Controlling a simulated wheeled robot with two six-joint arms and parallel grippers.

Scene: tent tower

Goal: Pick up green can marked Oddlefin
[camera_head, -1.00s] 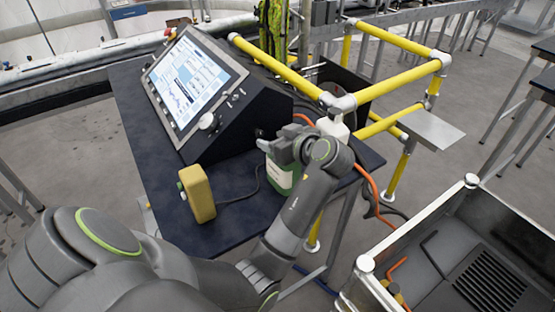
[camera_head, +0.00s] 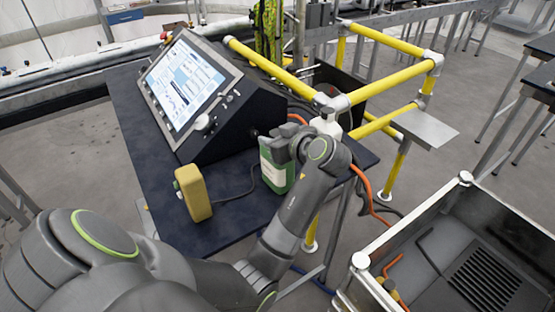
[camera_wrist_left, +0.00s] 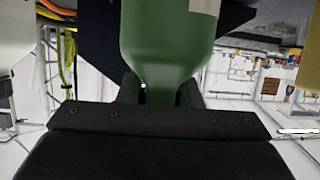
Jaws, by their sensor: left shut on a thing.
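A green can with a pale label (camera_head: 277,176) is at the right part of the dark table, beside the black console. The writing on its label cannot be read. My left gripper (camera_head: 283,148) comes down over its top from the right and is shut on it. In the left wrist view the green can (camera_wrist_left: 167,40) fills the upper middle, and its narrow end sits between the two dark fingers (camera_wrist_left: 160,92). Whether the can's base touches the table is hard to tell. My right gripper is out of view.
A console with a screen (camera_head: 185,82) stands behind. A white-topped container (camera_head: 326,124) and yellow rails (camera_head: 385,122) are close behind my gripper. An open metal-framed bin (camera_head: 455,245) is at lower right.

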